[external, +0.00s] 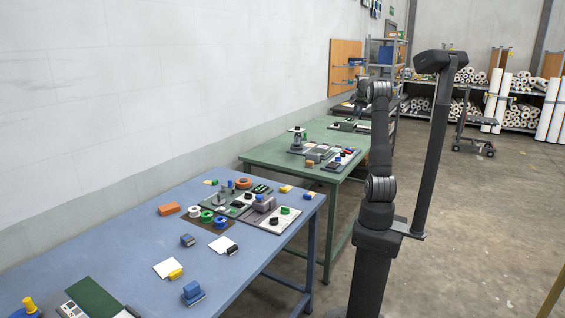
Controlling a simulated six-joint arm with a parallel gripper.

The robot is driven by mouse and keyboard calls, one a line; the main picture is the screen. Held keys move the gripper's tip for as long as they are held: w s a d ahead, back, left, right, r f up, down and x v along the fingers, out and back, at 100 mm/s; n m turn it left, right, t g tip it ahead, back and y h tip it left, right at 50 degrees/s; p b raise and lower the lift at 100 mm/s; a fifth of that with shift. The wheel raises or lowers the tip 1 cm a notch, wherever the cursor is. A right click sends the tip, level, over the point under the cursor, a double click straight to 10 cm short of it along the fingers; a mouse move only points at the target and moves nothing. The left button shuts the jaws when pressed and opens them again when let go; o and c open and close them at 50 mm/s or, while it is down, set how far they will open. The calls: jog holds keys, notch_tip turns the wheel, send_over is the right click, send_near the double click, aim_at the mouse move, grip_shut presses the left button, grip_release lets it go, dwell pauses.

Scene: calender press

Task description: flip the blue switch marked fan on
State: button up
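No switch marked fan can be made out in the external view; labels are too small to read. My gripper (345,107) is small and dark there, apparently above the table and apart from the panels. Whether its fingers are open or shut cannot be seen.
The blue table (140,229) in front holds several spools, blocks and panels. The green table (262,153) behind it carries grey and white panels with knobs. A shelf rack (388,55) and an orange board (344,66) stand beyond.

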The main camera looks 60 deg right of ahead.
jog(key=shift+n+g+y, duration=0.3)
jog(key=shift+g+y, duration=0.3)
jog(key=w+d+f, duration=0.2)
jog(key=d+f, duration=0.1)
jog(key=f, duration=0.1)
jog(key=w+d+f, duration=0.2)
jog(key=d+f, duration=0.1)
jog(key=f, duration=0.1)
jog(key=w+d+f, duration=0.2)
jog(key=d+f, duration=0.1)
jog(key=f, duration=0.1)
jog(key=shift+w+f, duration=0.2)
grip_shut()
jog(key=shift+w+d+f, duration=0.15)
jog(key=shift+w+f, duration=0.05)
jog(key=shift+f, duration=0.3)
jog(key=shift+f, duration=0.1)
send_near(347, 148)
jog(key=x, duration=0.2)
jog(key=d+x, duration=0.1)
jog(key=x, duration=0.2)
jog(key=shift+s+d+f, duration=0.1)
jog(key=shift+s+f, duration=0.05)
jog(key=shift+f, duration=0.6)
